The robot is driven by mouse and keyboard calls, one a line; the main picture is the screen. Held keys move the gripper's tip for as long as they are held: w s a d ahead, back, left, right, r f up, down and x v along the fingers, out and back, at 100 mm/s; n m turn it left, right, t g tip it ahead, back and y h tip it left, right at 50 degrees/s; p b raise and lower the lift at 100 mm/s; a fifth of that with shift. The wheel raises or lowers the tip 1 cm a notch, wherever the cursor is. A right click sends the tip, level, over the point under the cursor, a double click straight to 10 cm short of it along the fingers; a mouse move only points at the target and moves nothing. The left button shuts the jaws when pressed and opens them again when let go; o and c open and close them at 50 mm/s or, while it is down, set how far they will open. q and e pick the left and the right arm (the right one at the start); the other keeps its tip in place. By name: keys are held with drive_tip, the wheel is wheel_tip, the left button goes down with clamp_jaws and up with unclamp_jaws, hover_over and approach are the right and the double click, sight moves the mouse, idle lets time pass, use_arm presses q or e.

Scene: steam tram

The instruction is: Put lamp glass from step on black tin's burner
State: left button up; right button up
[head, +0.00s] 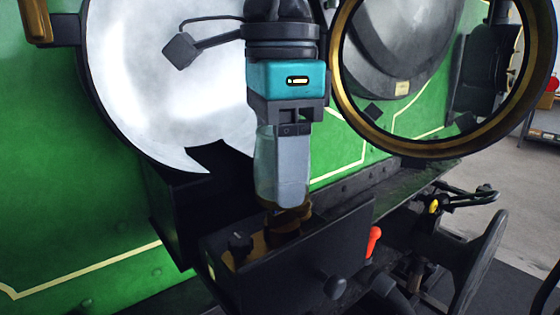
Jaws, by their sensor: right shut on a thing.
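My right gripper (288,185) comes down from the top middle of the head view. It is shut on the lamp glass (264,165), a clear, upright glass partly hidden behind the gripper's grey finger. The black tin (320,262) is an open box below, with a round knob on its front. The brass-brown burner (290,222) stands in it, directly under the glass. The lower end of the glass is at the burner's top; I cannot tell whether they touch. The step cannot be made out. My left gripper is not in view.
A large silvery round reflector (150,85) is behind on the left, against the green tram body (50,190). A brass-rimmed round lamp door (440,150) hangs open at the right. Black levers and a red handle (373,241) are right of the tin. Grey floor shows at far right.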

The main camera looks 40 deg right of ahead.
drive_tip(key=shift+f+b, duration=1.1)
drive_tip(key=shift+f, duration=0.3)
drive_tip(key=shift+f+b, duration=0.95)
drive_tip(key=shift+f, duration=0.3)
idle(0.9)
drive_tip(key=o, duration=1.2)
drive_tip(key=shift+c, duration=0.2)
wheel_tip(320, 180, up, 13)
drive_tip(key=p, duration=0.2)
drive_tip(key=shift+p, duration=0.3)
